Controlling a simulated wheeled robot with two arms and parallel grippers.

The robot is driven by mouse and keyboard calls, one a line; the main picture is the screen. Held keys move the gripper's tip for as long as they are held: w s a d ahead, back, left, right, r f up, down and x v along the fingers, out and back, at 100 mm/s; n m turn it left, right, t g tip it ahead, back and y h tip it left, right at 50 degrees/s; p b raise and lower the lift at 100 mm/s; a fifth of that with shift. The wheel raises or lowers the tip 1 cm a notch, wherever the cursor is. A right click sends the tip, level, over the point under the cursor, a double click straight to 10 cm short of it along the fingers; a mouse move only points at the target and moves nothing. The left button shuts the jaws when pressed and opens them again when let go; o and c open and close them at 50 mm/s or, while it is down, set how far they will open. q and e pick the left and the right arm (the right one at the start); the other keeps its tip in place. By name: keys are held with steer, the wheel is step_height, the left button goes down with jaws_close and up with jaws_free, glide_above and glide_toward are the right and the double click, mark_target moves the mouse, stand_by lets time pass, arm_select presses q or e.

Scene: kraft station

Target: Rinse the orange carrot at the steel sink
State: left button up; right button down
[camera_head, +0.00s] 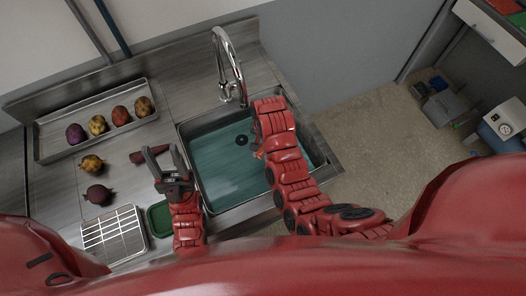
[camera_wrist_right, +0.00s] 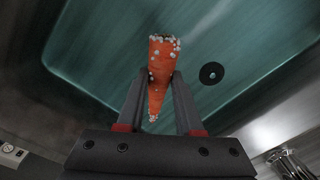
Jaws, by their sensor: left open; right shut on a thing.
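The orange carrot (camera_wrist_right: 161,62) is in my right gripper (camera_wrist_right: 158,80), pointed end toward the wrist, with pale droplets or bubbles on its surface. It is over the teal-looking basin of the steel sink (camera_head: 222,172), beside the dark drain (camera_wrist_right: 211,73). In the head view my right arm hides most of the right gripper (camera_head: 259,146); only a small orange bit shows. Whether the carrot touches water cannot be told. The chrome faucet (camera_head: 222,52) arches at the sink's back. My left gripper (camera_head: 165,158) is open and empty over the counter, left of the sink.
A dark red root (camera_head: 140,156) lies by my left gripper. A steel tray (camera_head: 100,141) holds several vegetables; a yellowish one (camera_head: 92,164) and a dark round one (camera_head: 98,195) lie in front. A wire rack (camera_head: 113,236) and green tray (camera_head: 158,219) stand nearer.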

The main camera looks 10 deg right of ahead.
step_height(320, 180, up, 3)
steer(key=shift+r+p, duration=0.2)
steer(key=shift+p, duration=0.35)
step_height(320, 180, up, 2)
steer(key=shift+r+p, duration=0.1)
steer(key=shift+p, duration=0.45)
step_height(320, 180, up, 2)
steer(key=shift+r+p, duration=0.2)
steer(key=shift+p, duration=1.05)
step_height(320, 180, up, 2)
steer(key=shift+r+p, duration=0.1)
steer(key=shift+p, duration=0.65)
step_height(320, 180, up, 4)
